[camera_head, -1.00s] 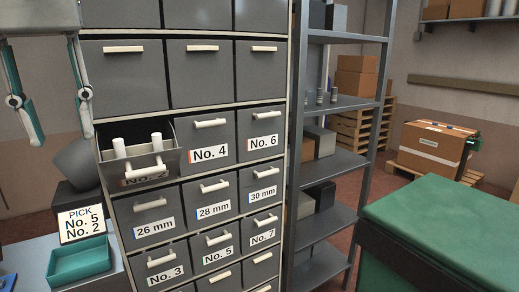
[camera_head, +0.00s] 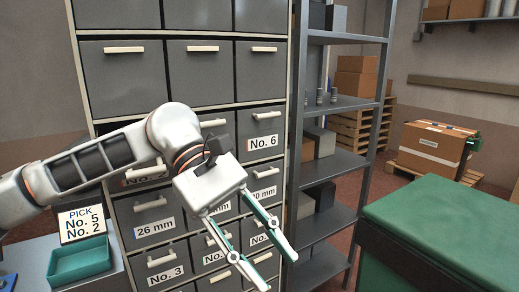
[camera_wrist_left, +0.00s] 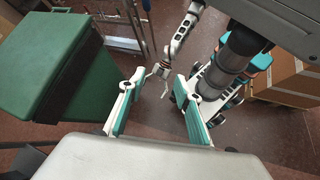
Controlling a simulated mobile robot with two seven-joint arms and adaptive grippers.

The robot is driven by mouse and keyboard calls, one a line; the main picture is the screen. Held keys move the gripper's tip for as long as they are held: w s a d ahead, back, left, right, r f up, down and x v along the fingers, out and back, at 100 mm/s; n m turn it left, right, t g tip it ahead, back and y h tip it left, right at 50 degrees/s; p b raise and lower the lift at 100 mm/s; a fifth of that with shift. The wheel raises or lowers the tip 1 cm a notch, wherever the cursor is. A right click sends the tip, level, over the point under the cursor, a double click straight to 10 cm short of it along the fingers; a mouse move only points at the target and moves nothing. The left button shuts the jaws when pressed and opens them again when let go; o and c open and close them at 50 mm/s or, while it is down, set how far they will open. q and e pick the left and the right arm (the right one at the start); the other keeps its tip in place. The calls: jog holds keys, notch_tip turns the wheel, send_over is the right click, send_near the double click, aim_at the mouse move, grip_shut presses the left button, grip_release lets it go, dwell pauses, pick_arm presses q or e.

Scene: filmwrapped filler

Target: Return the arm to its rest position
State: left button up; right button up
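My left arm (camera_head: 95,160) reaches in from the left across the drawer cabinet in the head view. Its gripper (camera_head: 281,272) is in front of the lower right drawers, pointing down and right. The two teal-lined fingers are apart with nothing between them, and the left wrist view (camera_wrist_left: 158,88) shows this too. The arm covers most of the No. 2 drawer and the No. 4 drawer, so I cannot tell how far the No. 2 drawer stands out. In the left wrist view my other arm (camera_wrist_left: 184,30) shows small, and its finger state is unclear.
A teal tray (camera_head: 80,262) stands empty by the pick sign (camera_head: 82,223) at lower left. A grey shelf rack (camera_head: 345,150) stands right of the cabinet (camera_head: 120,72). A green-lidded bin (camera_head: 445,230) fills the lower right. A carton (camera_head: 433,146) sits on a pallet behind.

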pick_arm(q)
jog(key=d+r+n+g+h, duration=0.2)
jog(key=d+n+h, duration=0.6)
jog(key=n+h, duration=0.25)
jog(key=w+a+f+n+t+h, duration=0.25)
jog(key=w+n+t, duration=0.35)
jog(key=n+t, duration=0.3)
jog(key=w+a+f+n+t+h, duration=0.25)
jog(key=w+f+n+t, duration=0.2)
jog(key=n+t, duration=0.4)
jog(key=w+a+f+n+t+y, duration=0.2)
jog(key=a+f+n+t+y, duration=0.35)
jog(key=f+n, duration=0.55)
jog(key=w+a+f+n+t+y, duration=0.2)
jog(key=a+f+n+t+y, duration=0.1)
jog(key=a+f+n+y, duration=0.55)
jog(key=s+a+f+n+g+y, duration=0.2)
jog(key=s+a+f+n, duration=0.2)
jog(key=f, duration=0.5)
jog(key=s+a+f+n+g+y, duration=0.3)
jog(key=s+a+f+n, duration=0.1)
jog(key=s+f, duration=0.5)
jog(key=s+a+f+n+g+y, duration=0.2)
jog(key=s+a+f+n, duration=0.2)
jog(key=f, duration=0.7)
jog(key=s+n, duration=0.1)
jog(key=s, duration=0.1)
jog(key=shift+s+a+n+y, duration=0.2)
jog(key=shift+s+n+y, duration=0.15)
jog(key=shift+s, duration=0.05)
